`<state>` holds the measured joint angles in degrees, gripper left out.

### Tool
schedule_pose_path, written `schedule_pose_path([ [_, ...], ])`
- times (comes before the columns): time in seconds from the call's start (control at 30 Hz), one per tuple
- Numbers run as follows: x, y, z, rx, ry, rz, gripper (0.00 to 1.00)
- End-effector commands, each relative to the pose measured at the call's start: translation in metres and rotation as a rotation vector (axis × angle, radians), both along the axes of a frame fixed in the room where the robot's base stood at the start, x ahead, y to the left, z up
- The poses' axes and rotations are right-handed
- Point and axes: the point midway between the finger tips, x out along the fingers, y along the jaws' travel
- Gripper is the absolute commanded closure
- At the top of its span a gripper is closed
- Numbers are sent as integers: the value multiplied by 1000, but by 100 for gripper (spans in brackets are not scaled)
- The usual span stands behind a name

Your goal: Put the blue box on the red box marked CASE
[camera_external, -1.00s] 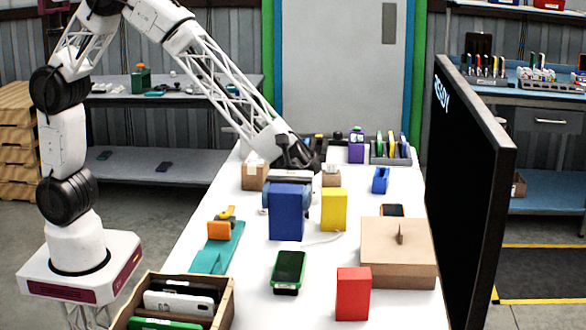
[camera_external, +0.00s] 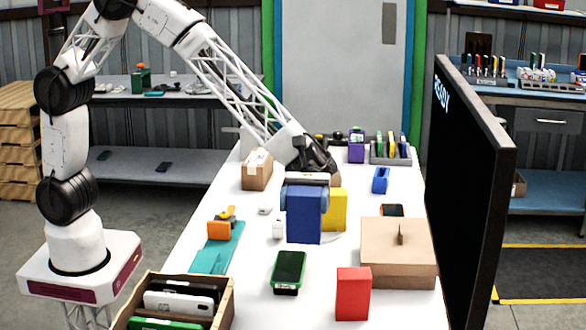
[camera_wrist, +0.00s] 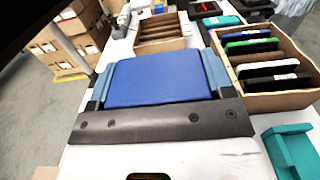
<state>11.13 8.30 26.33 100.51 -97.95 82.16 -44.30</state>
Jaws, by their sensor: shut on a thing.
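The blue box (camera_external: 304,216) is upright in my gripper (camera_external: 305,184), which is shut on it from above. In the wrist view, the blue box (camera_wrist: 160,78) fills the space between the two fingers (camera_wrist: 158,82). How high its bottom is above the table I cannot tell. The red box (camera_external: 353,293) stands upright at the front right of the white table, nearer the camera and apart from the blue box. No CASE lettering can be read on it from here.
A yellow box (camera_external: 336,208) stands behind the blue box, partly hidden. A brown carton (camera_external: 398,255) is right, beside the black screen (camera_external: 470,190). A green-framed device (camera_external: 289,270) lies left of the red box. A crate of devices (camera_external: 226,300) is front left.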

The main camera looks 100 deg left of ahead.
Motion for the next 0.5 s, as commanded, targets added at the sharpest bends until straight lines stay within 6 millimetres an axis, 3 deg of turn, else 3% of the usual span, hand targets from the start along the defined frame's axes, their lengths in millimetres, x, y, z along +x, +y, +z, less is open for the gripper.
schedule_pose_path([
  [0.5,67,-28,-7,0,0,0,57],
])
